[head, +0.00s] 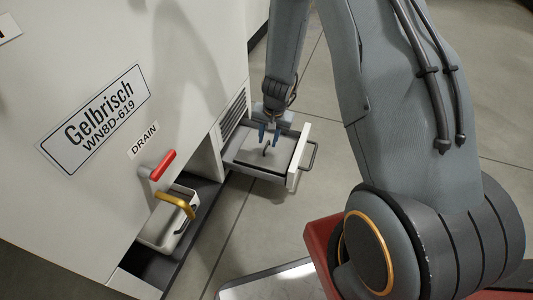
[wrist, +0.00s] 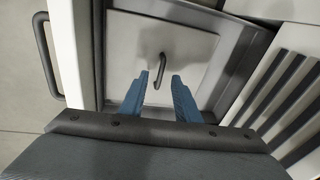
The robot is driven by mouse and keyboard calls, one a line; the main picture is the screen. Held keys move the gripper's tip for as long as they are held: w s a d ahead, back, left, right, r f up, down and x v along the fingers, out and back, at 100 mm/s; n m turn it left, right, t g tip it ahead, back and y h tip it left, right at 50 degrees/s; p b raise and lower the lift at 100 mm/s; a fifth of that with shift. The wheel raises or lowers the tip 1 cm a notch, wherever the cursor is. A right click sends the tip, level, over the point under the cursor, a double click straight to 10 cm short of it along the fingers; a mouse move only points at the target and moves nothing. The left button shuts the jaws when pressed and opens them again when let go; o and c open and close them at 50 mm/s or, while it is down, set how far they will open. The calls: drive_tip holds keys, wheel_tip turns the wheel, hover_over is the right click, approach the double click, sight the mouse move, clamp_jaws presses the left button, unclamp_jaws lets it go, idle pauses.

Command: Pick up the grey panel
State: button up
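The grey panel (head: 257,155) lies flat inside an open drawer (head: 291,166) that sticks out from the machine's side. A dark hooked handle stands up from the panel's middle. In the wrist view the panel (wrist: 190,50) is a light square plate, and its handle (wrist: 160,62) shows just beyond the fingertips. My gripper (head: 269,133) is over the panel, with its two blue fingers pointing down. In the wrist view my gripper (wrist: 160,76) is open, its fingers apart on either side of the handle's near end. Whether a finger touches the handle I cannot tell.
The white machine (head: 60,200) fills the left. The drawer's bar handle (head: 311,156) juts out on the right. Tiled floor (head: 240,235) is clear in front.

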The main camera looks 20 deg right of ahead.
sight(267, 145)
drive_tip(key=shift+w+f+b, duration=0.15)
drive_tip(key=shift+f+b, duration=0.35)
drive_tip(key=shift+f, duration=0.25)
drive_tip(key=shift+w+f+b, duration=0.15)
drive_tip(key=shift+f+b, duration=0.35)
drive_tip(key=shift+f, duration=0.25)
clamp_jaws()
drive_tip(key=shift+r, duration=0.15)
